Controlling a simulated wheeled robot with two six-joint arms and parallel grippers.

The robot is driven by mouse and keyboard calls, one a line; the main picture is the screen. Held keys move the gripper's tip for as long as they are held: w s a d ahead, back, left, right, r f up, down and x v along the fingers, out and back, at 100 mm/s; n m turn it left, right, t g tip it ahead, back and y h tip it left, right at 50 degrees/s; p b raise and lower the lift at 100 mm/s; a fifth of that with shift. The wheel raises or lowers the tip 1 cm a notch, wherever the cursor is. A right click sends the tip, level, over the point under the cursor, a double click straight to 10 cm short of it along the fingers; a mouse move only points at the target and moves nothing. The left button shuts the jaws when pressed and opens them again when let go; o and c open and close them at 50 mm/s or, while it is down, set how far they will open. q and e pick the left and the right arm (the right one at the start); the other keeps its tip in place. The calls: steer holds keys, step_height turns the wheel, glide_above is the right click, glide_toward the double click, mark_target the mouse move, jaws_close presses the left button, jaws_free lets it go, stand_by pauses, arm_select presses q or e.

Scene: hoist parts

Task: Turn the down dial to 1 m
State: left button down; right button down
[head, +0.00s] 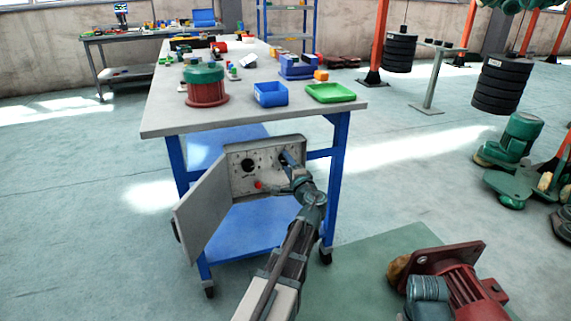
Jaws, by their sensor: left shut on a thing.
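A grey control box (238,187) is mounted at the front end of the workbench, with its door (203,212) swung open to the left. A dark round dial (248,165) shows on the left part of its panel. A small red knob or button (258,184) sits below it. My left gripper (288,160) reaches the right part of the panel and is shut on a dial there. The gripper mostly hides that dial, and its setting and any lettering are too small to read. My right gripper is out of view.
The workbench (160,118) carries a green-and-red drum (205,85), a blue bin (270,94) and a green tray (331,92) above the box. A red motor part (465,285) lies at the lower right. Clear floor (80,200) lies left of the box.

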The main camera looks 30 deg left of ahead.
arm_select(q)
steer(key=shift+c, duration=1.6)
jaws_free()
steer(key=v, duration=1.4)
